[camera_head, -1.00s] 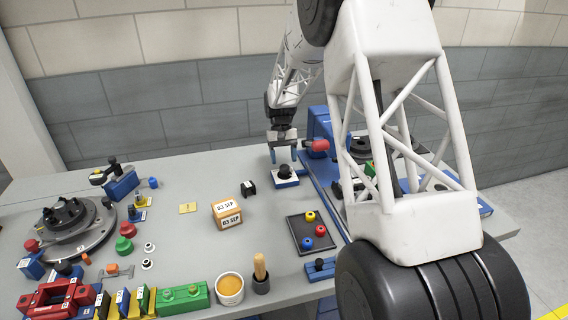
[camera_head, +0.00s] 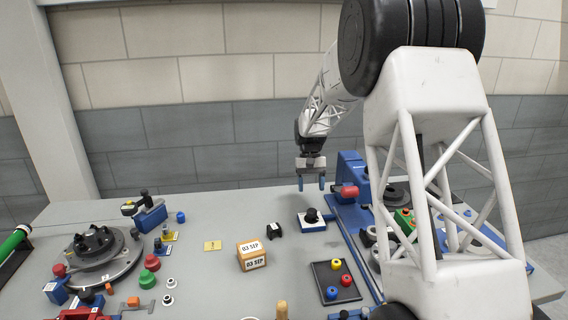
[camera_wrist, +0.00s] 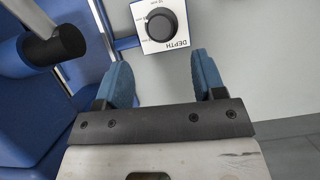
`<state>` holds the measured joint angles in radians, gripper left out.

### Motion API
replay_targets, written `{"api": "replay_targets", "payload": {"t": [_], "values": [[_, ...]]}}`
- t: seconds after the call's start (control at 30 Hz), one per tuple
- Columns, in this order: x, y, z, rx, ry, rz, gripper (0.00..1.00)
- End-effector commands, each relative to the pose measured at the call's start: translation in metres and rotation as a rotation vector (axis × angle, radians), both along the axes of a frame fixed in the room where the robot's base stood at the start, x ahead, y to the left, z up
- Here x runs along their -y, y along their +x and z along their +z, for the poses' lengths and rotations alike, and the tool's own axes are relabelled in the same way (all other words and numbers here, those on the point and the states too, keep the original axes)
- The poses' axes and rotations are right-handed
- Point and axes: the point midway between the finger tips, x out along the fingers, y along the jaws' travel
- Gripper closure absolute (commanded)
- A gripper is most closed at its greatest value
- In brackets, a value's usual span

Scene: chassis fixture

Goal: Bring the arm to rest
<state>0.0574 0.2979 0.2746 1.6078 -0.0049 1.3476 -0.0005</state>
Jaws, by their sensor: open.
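My gripper (camera_head: 311,184) is open and empty, with its two blue fingers pointing down above the far part of the table. In the wrist view my gripper (camera_wrist: 160,88) shows both fingers apart with nothing between them. The depth dial block (camera_head: 312,220), white and blue with a black knob, stands on the table below and nearer than the fingers. In the wrist view the depth dial block (camera_wrist: 160,25) lies just beyond the fingertips, with its DEPTH label visible. I cannot see contact between the fingers and the block.
A blue fixture with a red-ended knob (camera_head: 349,191) stands close right of my gripper. A box marked 03 SEP (camera_head: 252,255), a dark tray with coloured pieces (camera_head: 323,290) and a round black fixture (camera_head: 97,254) stand on the grey table (camera_head: 205,285). The air left of my gripper is clear.

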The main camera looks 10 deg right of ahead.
Motion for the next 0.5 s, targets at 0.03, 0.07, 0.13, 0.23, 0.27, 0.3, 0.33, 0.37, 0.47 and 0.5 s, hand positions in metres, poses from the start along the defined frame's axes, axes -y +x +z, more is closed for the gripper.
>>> {"api": "replay_targets", "payload": {"t": [0.03, 0.07, 0.13, 0.23, 0.27, 0.3, 0.33, 0.37, 0.47, 0.5], "values": [[0.000, -0.001, 0.005, 0.008, -0.001, -0.001, 0.37], [0.000, -0.001, 0.008, 0.013, -0.002, -0.001, 0.37], [0.000, -0.004, 0.018, 0.027, -0.005, -0.005, 0.37], [-0.001, -0.012, 0.032, 0.050, -0.008, -0.006, 0.37], [-0.001, -0.015, 0.037, 0.056, -0.009, -0.007, 0.37], [-0.002, -0.020, 0.043, 0.066, -0.010, -0.007, 0.37], [-0.002, -0.024, 0.048, 0.074, -0.011, -0.008, 0.37], [-0.003, -0.028, 0.053, 0.083, -0.012, -0.007, 0.37], [-0.004, -0.044, 0.071, 0.112, -0.014, -0.009, 0.37], [-0.005, -0.050, 0.079, 0.127, -0.016, -0.010, 0.37]]}}
